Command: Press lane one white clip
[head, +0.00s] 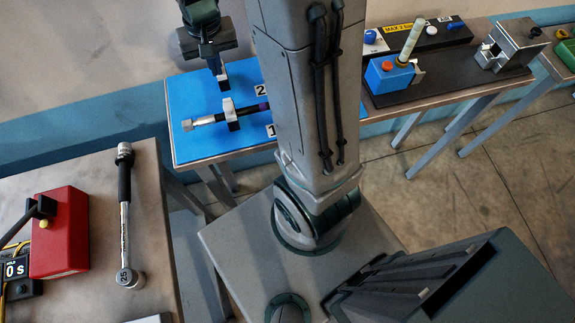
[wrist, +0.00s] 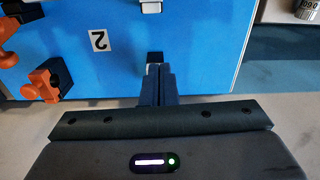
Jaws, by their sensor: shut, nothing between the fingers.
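In the wrist view, part of a white clip (wrist: 150,6) shows at the top edge. My gripper (head: 223,84) points down above the board, behind the lane one clip and apart from it, level with the label 2 side. In the wrist view my gripper (wrist: 157,72) is shut and empty, with a small black and white piece at its tips that I cannot make out. My arm hides the board's right part in the head view.
Orange clamps (wrist: 44,82) stand at the left in the wrist view. The label 2 (wrist: 100,40) lies on bare blue board. A bench at the left of the head view holds a torque wrench (head: 125,215) and a red box (head: 62,232). A blue box (head: 388,76) stands at the right.

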